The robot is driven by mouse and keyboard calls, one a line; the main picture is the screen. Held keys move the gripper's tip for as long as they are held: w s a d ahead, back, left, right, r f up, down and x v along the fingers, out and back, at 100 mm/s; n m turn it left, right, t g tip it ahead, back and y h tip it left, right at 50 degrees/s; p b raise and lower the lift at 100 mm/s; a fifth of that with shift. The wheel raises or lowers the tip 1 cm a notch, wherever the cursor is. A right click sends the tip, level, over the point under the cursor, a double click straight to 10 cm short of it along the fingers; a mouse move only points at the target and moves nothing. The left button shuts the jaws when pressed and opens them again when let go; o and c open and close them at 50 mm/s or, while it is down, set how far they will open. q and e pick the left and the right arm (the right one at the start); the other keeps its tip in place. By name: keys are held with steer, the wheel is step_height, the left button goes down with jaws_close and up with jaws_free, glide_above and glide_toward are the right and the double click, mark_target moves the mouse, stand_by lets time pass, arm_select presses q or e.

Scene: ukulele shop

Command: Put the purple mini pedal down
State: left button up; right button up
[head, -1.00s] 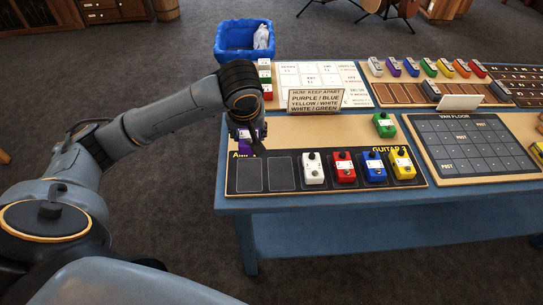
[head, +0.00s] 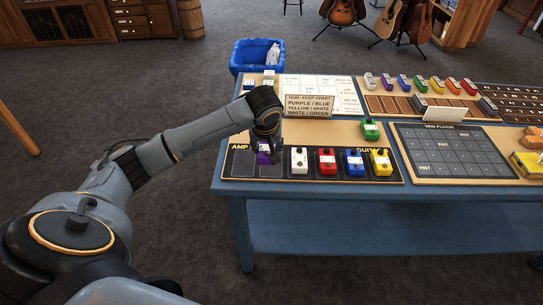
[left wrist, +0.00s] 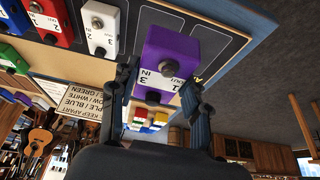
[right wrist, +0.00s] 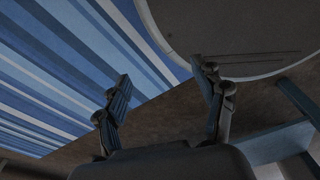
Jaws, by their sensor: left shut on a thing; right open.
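The purple mini pedal (head: 264,157) is in my left gripper (head: 266,146), over the second slot from the left of the black pedal board (head: 240,164). The left wrist view shows the purple pedal (left wrist: 170,50) between the two fingers, with its labelled end towards me. I cannot tell whether its base touches the board. The white pedal (head: 299,160) is beside it on the right, then the red pedal (head: 326,161), blue pedal (head: 353,162) and yellow pedal (head: 381,161). My right gripper (right wrist: 160,76) is open and empty, away from the board.
A sign (head: 311,106) on keeping purple/blue, yellow/white and white/green apart stands behind the board. A green pedal (head: 370,130) is behind the row. The van floor grid (head: 447,152) is to the right. The leftmost board slot is empty. A blue bin (head: 252,53) stands behind the table.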

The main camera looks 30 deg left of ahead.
arm_select(q)
steer(key=w+f, duration=0.2)
steer(key=w+a+f, duration=0.1)
steer(key=w+f, duration=0.1)
steer(key=f, duration=0.1)
steer(key=shift+a, duration=0.2)
steer(key=shift+w+a+f, duration=0.15)
steer(key=shift+w+f, duration=0.15)
steer(key=shift+f, duration=0.05)
step_height(320, 180, down, 3)
steer(key=shift+w, duration=0.1)
steer(key=shift+f, duration=0.2)
steer(key=o, duration=1.2)
steer(key=shift+f, duration=0.1)
steer(key=shift+o, duration=0.2)
arm_select(e)
steer(key=shift+s+d+r, duration=0.25)
steer(key=shift+s+d, duration=0.55)
steer(key=shift+d, duration=0.1)
